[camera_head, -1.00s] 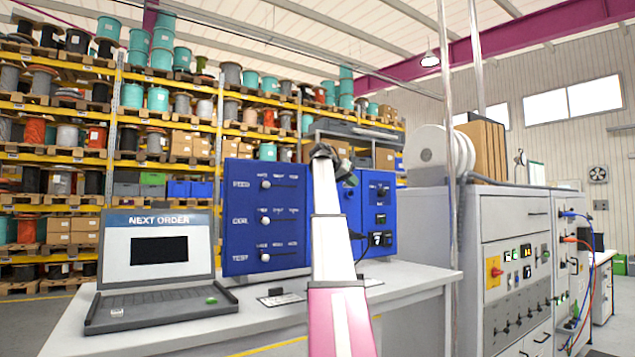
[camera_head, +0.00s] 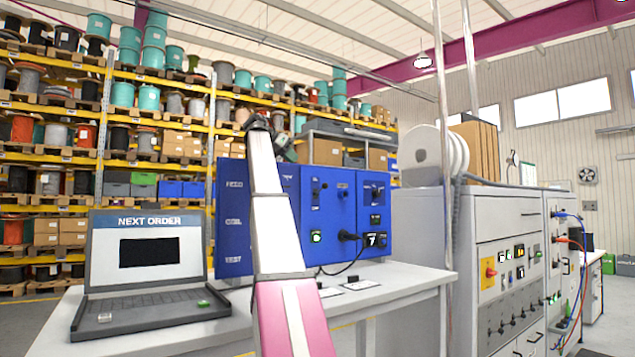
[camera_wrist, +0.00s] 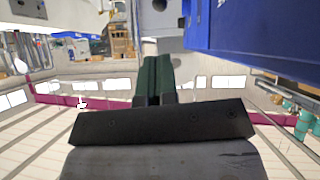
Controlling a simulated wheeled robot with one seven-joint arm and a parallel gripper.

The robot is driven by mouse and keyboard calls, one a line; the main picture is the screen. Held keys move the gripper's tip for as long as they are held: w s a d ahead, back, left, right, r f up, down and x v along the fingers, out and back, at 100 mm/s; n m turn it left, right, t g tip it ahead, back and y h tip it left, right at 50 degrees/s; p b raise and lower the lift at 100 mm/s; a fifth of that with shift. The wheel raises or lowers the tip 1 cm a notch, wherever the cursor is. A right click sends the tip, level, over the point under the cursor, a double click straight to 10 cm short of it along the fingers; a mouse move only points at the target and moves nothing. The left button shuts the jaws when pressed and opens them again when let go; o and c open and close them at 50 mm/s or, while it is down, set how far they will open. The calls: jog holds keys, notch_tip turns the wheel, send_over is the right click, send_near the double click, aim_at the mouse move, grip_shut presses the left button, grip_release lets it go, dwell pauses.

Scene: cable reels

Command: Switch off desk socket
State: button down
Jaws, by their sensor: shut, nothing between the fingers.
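The blue panel (camera_head: 335,190) stands on the desk. In the head view my gripper (camera_head: 284,148) is partly hidden at the arm's top, near the panel's upper edge and left of the socket. The blue panel also fills the wrist view's upper right (camera_wrist: 260,35).
A laptop (camera_head: 148,260) stands on the left of the white desk (camera_head: 410,283). Small plates with black switches (camera_head: 358,284) lie on the desk in front of the panel. A grey cabinet (camera_head: 500,215) and a metal pole (camera_head: 440,150) stand right of the desk.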

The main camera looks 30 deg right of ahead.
jog(key=x, duration=1.4)
jog(key=shift+f, duration=0.15)
